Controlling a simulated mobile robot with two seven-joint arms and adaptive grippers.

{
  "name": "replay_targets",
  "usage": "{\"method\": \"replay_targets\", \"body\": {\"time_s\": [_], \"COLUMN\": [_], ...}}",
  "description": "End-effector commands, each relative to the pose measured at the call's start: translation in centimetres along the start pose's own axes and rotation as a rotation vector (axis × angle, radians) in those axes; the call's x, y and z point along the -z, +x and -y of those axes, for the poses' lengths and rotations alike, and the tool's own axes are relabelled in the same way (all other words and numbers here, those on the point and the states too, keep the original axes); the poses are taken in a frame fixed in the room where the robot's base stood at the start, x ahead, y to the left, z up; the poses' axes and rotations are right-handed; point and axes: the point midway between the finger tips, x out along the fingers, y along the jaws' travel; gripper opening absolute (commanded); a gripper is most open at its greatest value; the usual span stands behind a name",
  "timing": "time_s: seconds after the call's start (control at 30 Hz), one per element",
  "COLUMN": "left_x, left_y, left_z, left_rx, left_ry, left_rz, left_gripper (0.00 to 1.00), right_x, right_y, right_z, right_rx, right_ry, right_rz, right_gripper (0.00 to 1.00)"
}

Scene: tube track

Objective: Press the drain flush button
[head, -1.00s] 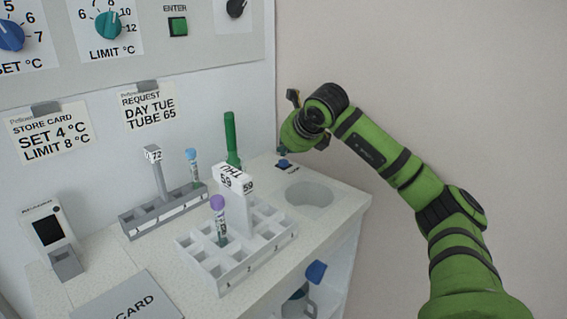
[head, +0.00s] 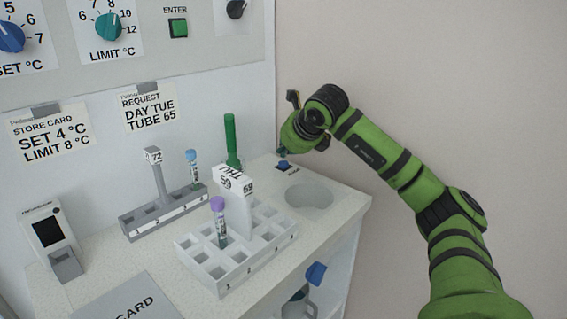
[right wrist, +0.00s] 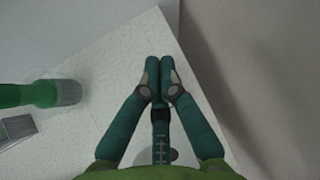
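The drain flush button is a small blue button (head: 284,164) on a dark-marked plate at the back right of the counter, behind the round drain hole (head: 310,194). My right gripper (head: 282,151) points down from above, with its tip at or just over the button. I cannot tell whether it touches it. In the right wrist view the right gripper's fingers (right wrist: 159,66) are together, with nothing seen between them. The button does not show there. My left gripper is not in view.
A white rack (head: 225,275) with a purple-capped tube (head: 218,220) and a grey rack (head: 140,222) stand further left. The wall is close behind the right gripper.

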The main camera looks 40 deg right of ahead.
Motion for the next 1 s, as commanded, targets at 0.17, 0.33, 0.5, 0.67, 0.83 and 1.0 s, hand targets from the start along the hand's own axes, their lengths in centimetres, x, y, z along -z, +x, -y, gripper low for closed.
{"method": "replay_targets", "body": {"time_s": [0.17,0.33,0.5,0.67,0.83,1.0], "left_x": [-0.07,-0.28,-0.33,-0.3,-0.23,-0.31], "left_y": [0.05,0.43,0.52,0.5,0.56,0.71], "left_z": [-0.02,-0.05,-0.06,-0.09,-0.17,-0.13], "left_rx": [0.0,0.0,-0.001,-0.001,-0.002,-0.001], "left_ry": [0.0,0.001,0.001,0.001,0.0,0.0], "left_rz": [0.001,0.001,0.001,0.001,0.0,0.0], "left_gripper": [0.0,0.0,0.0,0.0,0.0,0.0], "right_x": [0.06,0.47,0.58,0.56,0.62,0.75], "right_y": [0.06,0.49,0.62,0.6,0.65,0.79], "right_z": [-0.03,-0.2,-0.25,-0.24,-0.26,-0.31], "right_rx": [0.0,0.0,0.0,0.0,0.0,0.0], "right_ry": [0.0,0.0,0.0,0.0,0.0,0.0], "right_rz": [0.0,0.0,0.001,0.0,0.0,0.0], "right_gripper": [0.0,0.0,0.0,0.0,0.0,0.0]}}
